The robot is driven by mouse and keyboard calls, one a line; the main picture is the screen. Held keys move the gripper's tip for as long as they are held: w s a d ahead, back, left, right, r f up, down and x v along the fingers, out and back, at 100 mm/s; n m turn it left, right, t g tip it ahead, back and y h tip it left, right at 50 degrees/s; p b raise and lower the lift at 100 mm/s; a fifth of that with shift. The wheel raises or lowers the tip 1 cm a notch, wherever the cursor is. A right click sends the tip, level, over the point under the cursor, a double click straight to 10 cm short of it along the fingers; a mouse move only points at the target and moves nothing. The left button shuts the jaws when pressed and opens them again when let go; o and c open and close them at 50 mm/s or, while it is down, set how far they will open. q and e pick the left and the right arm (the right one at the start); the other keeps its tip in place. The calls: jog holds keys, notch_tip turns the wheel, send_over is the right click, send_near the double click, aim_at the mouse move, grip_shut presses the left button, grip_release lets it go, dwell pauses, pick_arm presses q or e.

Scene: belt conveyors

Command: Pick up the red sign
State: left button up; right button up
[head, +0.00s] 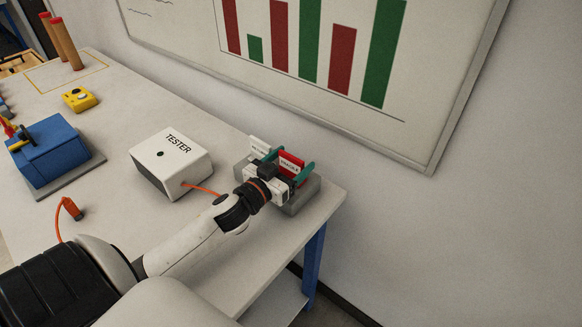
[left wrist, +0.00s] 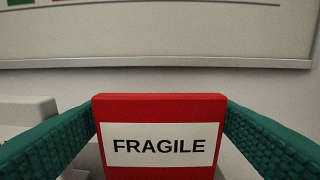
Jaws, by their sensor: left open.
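The red sign (head: 291,163) has a white label reading FRAGILE. It stands upright in a grey holder (head: 305,196) at the right end of the table, beside a white sign (head: 260,146). My left gripper (head: 290,162) is at the red sign. In the left wrist view the red sign (left wrist: 160,140) fills the middle, with one green finger on each side of it. The fingers are open, and I cannot tell whether either touches the sign. The sign's lower part is out of the left wrist view. My right gripper is not in view.
A white TESTER box (head: 172,160) with an orange cable stands left of the holder. A blue box (head: 48,150) and a yellow device (head: 80,99) are farther left on the table (head: 130,110). A whiteboard (head: 430,100) hangs on the wall behind.

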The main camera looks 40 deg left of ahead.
pick_arm(q)
jog(key=shift+w, duration=1.15)
jog(key=shift+s, duration=0.1)
jog(key=c, duration=0.7)
